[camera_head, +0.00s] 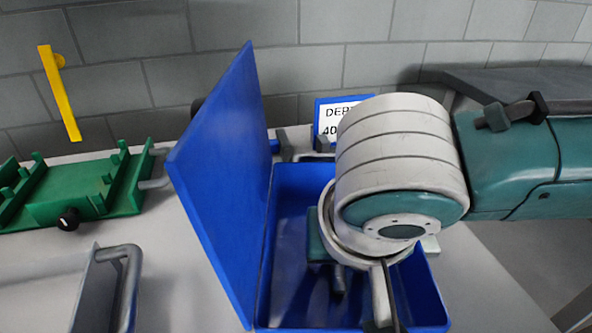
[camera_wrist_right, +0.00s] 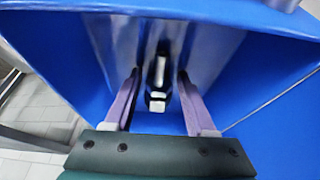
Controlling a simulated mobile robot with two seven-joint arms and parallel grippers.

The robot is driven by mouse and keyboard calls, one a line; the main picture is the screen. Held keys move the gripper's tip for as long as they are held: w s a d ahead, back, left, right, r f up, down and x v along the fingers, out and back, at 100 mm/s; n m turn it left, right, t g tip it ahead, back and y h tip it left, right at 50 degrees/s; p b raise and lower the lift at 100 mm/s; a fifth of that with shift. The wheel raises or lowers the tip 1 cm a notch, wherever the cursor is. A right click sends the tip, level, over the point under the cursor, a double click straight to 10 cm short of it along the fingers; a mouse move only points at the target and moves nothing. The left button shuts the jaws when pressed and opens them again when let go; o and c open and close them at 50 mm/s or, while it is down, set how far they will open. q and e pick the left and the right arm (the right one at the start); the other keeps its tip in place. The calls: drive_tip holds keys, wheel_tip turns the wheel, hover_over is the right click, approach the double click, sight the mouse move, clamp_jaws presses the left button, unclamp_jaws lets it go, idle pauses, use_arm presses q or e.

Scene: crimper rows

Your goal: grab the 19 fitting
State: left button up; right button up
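A small dark and silver fitting (camera_wrist_right: 158,78) lies at the bottom of the blue box in the right wrist view. I cannot read a number on it, and my arm hides it in the head view. My right gripper (camera_wrist_right: 159,75) is open, with one finger on each side of the fitting and a visible gap to each. In the head view my right arm reaches from the right down into the blue box (camera_head: 268,250), and its fingers are only partly seen. My left gripper is not in view.
The box's blue lid or panel (camera_head: 222,185) stands upright on its left side. A green rack (camera_head: 75,195) and a grey metal tray with a handle (camera_head: 100,290) lie to the left. A blue-framed label sign (camera_head: 330,120) stands behind. A tiled wall closes the back.

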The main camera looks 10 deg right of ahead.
clamp_jaws()
idle(0.6)
